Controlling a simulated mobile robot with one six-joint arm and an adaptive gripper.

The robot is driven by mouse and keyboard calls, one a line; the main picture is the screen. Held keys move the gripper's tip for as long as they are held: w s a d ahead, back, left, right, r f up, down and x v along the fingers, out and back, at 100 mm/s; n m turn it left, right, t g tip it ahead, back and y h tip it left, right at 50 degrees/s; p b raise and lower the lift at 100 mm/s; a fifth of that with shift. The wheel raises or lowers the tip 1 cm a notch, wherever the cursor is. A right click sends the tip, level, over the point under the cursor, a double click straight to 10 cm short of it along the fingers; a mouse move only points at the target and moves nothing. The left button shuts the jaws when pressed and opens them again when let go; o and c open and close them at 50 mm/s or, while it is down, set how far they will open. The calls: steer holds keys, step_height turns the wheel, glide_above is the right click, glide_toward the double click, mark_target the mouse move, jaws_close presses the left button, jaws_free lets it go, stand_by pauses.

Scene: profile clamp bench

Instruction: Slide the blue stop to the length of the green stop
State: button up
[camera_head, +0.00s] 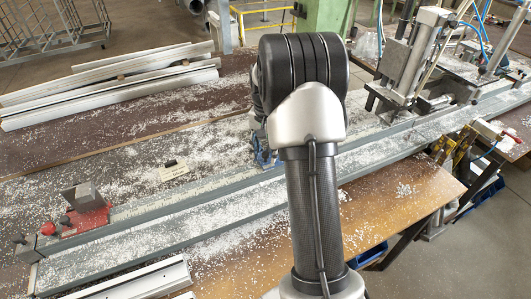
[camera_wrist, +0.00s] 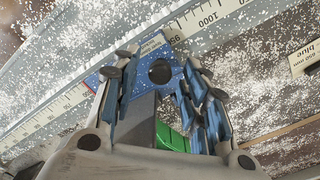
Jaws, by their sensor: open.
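The green stop (camera_wrist: 172,138) shows only partly, low between the fingers. In the head view my arm hides most of this spot; only a bit of blue (camera_head: 264,157) shows at my gripper.
A long grey rail (camera_head: 165,205) crosses the bench, with a red stop (camera_head: 88,217) at its left end. A clamp machine (camera_head: 415,55) stands at the right. A small label (camera_head: 174,172) lies behind the rail. Loose profiles (camera_head: 110,85) lie at back left. White chips cover the bench.

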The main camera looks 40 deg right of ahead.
steer(key=shift+f, duration=0.15)
jaws_close()
stand_by(0.5)
